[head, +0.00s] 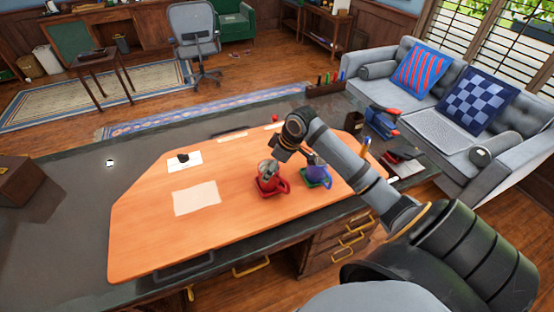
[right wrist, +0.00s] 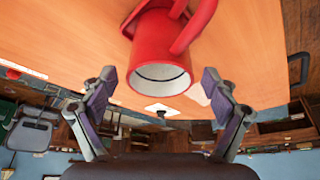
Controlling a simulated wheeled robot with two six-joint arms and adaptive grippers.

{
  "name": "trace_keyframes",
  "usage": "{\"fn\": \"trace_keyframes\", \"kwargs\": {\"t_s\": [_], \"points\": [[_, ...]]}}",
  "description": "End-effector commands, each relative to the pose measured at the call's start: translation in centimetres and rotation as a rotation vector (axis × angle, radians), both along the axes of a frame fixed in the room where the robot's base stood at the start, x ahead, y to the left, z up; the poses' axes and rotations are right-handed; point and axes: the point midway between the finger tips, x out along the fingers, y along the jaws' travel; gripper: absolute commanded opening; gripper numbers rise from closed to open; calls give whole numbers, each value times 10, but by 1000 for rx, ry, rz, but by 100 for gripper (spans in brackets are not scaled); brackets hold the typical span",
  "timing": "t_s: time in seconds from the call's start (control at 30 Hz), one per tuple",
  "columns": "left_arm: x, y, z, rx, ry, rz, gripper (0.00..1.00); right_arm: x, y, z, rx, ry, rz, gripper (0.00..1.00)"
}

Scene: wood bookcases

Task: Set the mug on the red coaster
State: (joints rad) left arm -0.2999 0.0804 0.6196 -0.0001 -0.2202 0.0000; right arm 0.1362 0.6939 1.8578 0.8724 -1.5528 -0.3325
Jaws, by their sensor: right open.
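A red mug (head: 269,184) stands on the orange desk panel in the head view, its handle to the right. In the right wrist view the red mug (right wrist: 160,45) shows its pale open mouth toward the camera. My right gripper (head: 272,163) is at the red mug's top; in its wrist view the gripper (right wrist: 158,78) is open, with a finger on either side of the mug's rim and visible gaps. A blue mug (head: 317,172) stands on a green coaster (head: 318,184) to the right. I cannot clearly tell a red coaster apart from the red mug. My left gripper is out of view.
A pale sheet (head: 196,198) and a white card (head: 184,161) with a small dark object lie on the panel's left half. A small red object (head: 275,118) sits at the back. The panel's front left is clear.

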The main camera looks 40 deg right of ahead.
Motion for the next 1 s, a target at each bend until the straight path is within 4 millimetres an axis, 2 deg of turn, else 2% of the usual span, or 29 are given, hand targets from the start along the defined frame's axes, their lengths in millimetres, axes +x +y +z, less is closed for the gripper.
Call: {"fn": "trace_keyframes", "kwargs": {"t_s": [0.1,0.33,0.53,1.0], "points": [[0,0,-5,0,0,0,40,-10,-8,27,-10,-1,3,88],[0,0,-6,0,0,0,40,-21,-14,60,-5,0,-1,88],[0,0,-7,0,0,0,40,-24,-15,68,0,1,0,88],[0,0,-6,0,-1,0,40,-24,-15,69,1,1,-1,88]]}}
